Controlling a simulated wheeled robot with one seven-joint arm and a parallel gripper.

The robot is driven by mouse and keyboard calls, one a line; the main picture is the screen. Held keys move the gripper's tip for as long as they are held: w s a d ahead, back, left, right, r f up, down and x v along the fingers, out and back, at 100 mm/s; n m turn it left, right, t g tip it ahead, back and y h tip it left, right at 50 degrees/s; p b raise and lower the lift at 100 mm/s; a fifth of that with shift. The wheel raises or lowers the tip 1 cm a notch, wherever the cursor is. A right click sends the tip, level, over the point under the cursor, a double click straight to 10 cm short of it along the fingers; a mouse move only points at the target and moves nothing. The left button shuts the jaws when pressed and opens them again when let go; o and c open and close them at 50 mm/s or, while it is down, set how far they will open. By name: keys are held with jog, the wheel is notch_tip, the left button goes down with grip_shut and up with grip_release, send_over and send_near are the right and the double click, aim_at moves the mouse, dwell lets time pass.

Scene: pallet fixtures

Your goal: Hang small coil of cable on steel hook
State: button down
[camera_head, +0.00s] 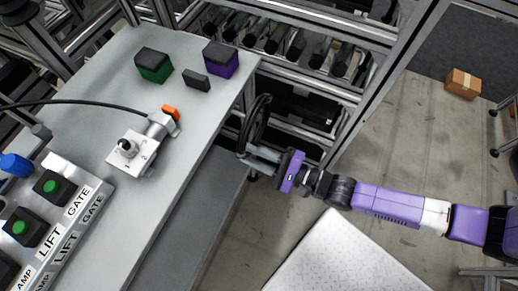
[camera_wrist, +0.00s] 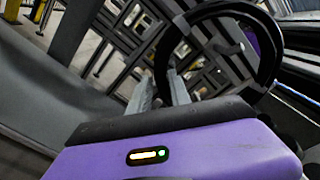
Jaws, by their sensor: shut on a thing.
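The small coil of cable is a black ring (camera_head: 248,122), held upright just past the right edge of the grey table. My gripper (camera_head: 252,156) is shut on its lower part. In the wrist view the coil (camera_wrist: 272,58) stands large beyond the purple gripper body, right of centre. My gripper's pale fingers (camera_wrist: 163,88) reach toward its lower left side in that view. The exact contact is too small to make out. I cannot pick out the steel hook with certainty in either view.
The grey table (camera_head: 185,110) carries a green-sided block (camera_head: 153,65), a purple-sided block (camera_head: 221,58), a small dark block (camera_head: 196,80), a switch unit with an orange part (camera_head: 171,113) and a button panel (camera_head: 50,205). A metal frame with rollers (camera_head: 290,42) stands behind the coil.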

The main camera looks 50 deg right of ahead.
jog(key=shift+w+a+f+b, duration=0.3)
jog(key=shift+w+f+b, duration=0.3)
jog(key=shift+w, duration=0.3)
jog(key=shift+w+a+f+b, duration=0.3)
jog(key=shift+w+f+b, duration=0.25)
jog(key=shift+w, duration=0.3)
jog(key=shift+f, duration=0.3)
dwell(0.5)
dwell(0.5)
jog(key=c, duration=1.1)
grip_release()
jog(key=v, duration=0.7)
jog(key=shift+s+d+b, duration=0.1)
jog(key=shift+s+b, duration=0.25)
jog(key=shift+b, duration=0.05)
